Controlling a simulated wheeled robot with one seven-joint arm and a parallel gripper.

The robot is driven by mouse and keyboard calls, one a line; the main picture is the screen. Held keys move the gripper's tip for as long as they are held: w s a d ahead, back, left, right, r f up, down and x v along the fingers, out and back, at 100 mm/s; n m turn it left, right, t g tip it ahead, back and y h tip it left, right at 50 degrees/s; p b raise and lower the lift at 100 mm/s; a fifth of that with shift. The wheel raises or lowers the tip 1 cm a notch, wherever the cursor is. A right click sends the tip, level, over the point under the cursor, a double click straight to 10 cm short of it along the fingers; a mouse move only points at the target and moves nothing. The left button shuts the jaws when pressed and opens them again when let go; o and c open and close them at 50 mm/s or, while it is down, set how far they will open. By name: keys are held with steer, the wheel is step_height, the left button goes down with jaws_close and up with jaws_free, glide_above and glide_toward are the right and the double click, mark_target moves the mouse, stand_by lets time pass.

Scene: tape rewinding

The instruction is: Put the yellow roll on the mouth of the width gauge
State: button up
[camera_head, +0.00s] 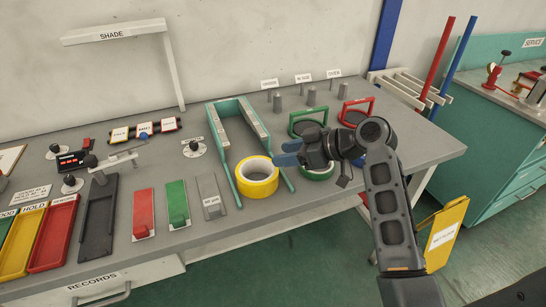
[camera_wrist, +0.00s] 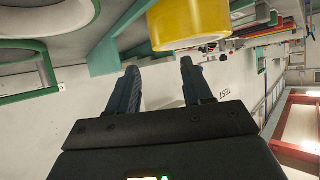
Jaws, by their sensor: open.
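The yellow roll (camera_head: 257,190) lies flat at the front, open end of the teal U-shaped width gauge (camera_head: 217,131). One gauge arm runs along its left side and the other ends to its right. I cannot tell whether it rests on the arms or between them. In the wrist view the yellow roll (camera_wrist: 190,25) is beyond the fingertips, with a teal gauge bar (camera_wrist: 118,45) beside it. My gripper (camera_head: 284,153) is open and empty, just right of the roll and apart from it. In the wrist view its two fingers (camera_wrist: 158,70) are spread with nothing between them.
A green roll (camera_head: 318,174) is partly hidden behind my gripper. Green (camera_head: 308,113) and red (camera_head: 358,102) framed stands are behind it. Grey pegs (camera_head: 311,96) stand at the back. Red (camera_head: 143,210) and green (camera_head: 178,205) blocks and coloured trays lie to the left.

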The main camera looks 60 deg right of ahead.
steer(key=v, duration=0.6)
